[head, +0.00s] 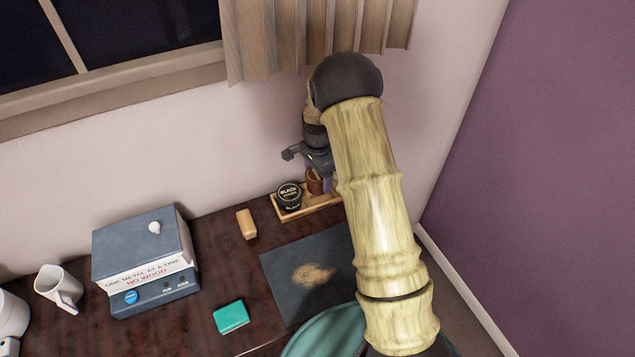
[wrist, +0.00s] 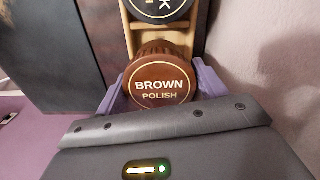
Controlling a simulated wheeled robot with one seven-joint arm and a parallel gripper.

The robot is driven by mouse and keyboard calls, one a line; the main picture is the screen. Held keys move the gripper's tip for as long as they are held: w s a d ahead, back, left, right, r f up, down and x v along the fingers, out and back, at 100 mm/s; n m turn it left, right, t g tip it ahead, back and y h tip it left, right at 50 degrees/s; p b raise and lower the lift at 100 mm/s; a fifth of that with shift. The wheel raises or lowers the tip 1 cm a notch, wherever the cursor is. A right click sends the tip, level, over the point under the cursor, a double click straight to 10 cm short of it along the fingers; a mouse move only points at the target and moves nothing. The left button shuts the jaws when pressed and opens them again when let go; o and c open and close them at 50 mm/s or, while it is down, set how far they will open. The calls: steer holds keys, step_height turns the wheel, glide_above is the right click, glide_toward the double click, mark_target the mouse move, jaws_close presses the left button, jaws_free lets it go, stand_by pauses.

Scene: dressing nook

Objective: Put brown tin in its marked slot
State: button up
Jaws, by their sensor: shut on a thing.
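The brown tin (wrist: 160,84), a round tin with a lid marked "BROWN POLISH", sits between the purple fingers of my gripper (wrist: 161,92) in the wrist view. My gripper is shut on it. In the head view the tin (head: 315,181) shows small beneath my gripper (head: 318,178), at the wooden tray (head: 281,216). The black tin (head: 289,196) stands in the left part of the tray. In the wrist view the black tin (wrist: 160,8) is just beyond the brown one. I cannot tell whether the brown tin touches the tray floor. Its slot marking is hidden.
A dark mat (head: 285,272) lies in front of the tray. A tan block (head: 246,224) and a teal box (head: 231,317) lie on the desk. The wall is close behind the tray.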

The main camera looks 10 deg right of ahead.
mark_target(317, 174)
steer(key=shift+s+r, duration=0.1)
steer(key=shift+f, duration=1.9)
steer(key=shift+f, duration=0.15)
steer(key=o, duration=1.1)
step_height(317, 174, up, 12)
steer(key=shift+r, duration=0.15)
